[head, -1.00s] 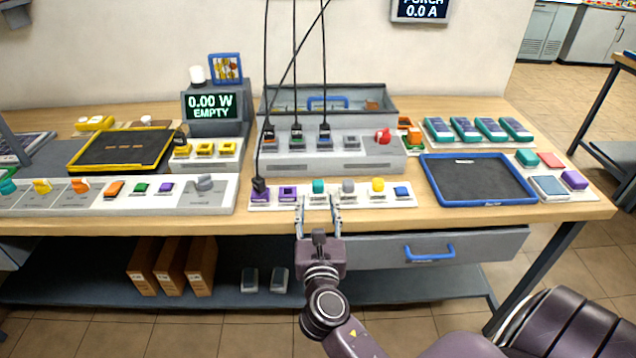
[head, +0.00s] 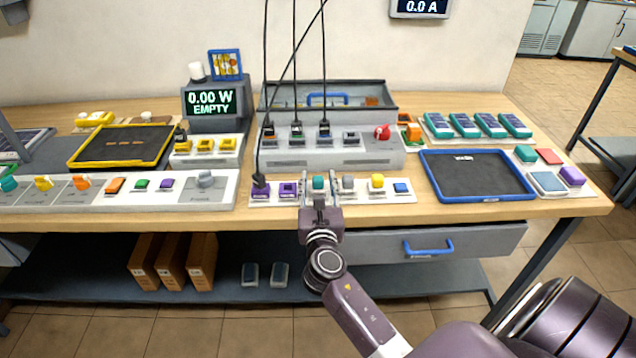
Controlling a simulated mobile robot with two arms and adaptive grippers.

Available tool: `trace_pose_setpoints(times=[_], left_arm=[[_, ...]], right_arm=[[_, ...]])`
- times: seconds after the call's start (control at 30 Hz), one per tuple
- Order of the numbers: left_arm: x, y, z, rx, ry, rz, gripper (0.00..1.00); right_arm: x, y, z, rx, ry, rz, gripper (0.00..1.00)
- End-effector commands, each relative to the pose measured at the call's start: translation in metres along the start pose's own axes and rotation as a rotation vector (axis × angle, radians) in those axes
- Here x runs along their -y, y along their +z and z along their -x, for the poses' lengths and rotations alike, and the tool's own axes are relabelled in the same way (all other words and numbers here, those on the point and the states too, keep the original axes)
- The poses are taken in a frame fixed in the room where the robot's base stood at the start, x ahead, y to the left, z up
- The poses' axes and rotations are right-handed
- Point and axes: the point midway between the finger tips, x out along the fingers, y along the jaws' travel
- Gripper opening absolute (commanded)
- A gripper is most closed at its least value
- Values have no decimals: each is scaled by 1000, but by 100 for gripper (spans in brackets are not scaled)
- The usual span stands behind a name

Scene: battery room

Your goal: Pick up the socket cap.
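A white strip (head: 408,197) along the front of the bench holds a row of small coloured pieces. A teal cap-like piece (head: 318,182) is on it, with a grey piece (head: 347,183) and a yellow piece (head: 377,181) to its right. No label shows which one is the socket cap. My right gripper (head: 319,180) is open, its two fingers on either side of the teal piece. I cannot tell whether the fingers touch it. The gripper's palm hides the strip's front edge there. My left gripper is out of view.
Purple sockets (head: 288,189) sit just left, one with a black cable plug (head: 260,183). A blue piece (head: 401,188) is at the strip's right end. A grey panel (head: 352,157) with hanging cables stands behind. A blue-rimmed tray (head: 478,198) lies right.

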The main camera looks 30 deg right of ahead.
Motion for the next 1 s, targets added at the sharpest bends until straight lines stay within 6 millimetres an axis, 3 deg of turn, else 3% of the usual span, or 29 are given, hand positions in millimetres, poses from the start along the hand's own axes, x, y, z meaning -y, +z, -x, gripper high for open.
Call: trace_pose_setpoints(times=[0.03,0.27,0.67,0.87,1.0], left_arm=[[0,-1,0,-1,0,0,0],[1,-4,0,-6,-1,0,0],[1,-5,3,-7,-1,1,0],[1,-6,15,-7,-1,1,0],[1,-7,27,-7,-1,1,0]], right_arm=[[0,0,0,0,0,0,32],[0,0,0,0,0,0,7],[0,7,0,1,0,-1,6],[0,36,0,4,1,-3,6],[0,73,0,6,2,-2,6]])
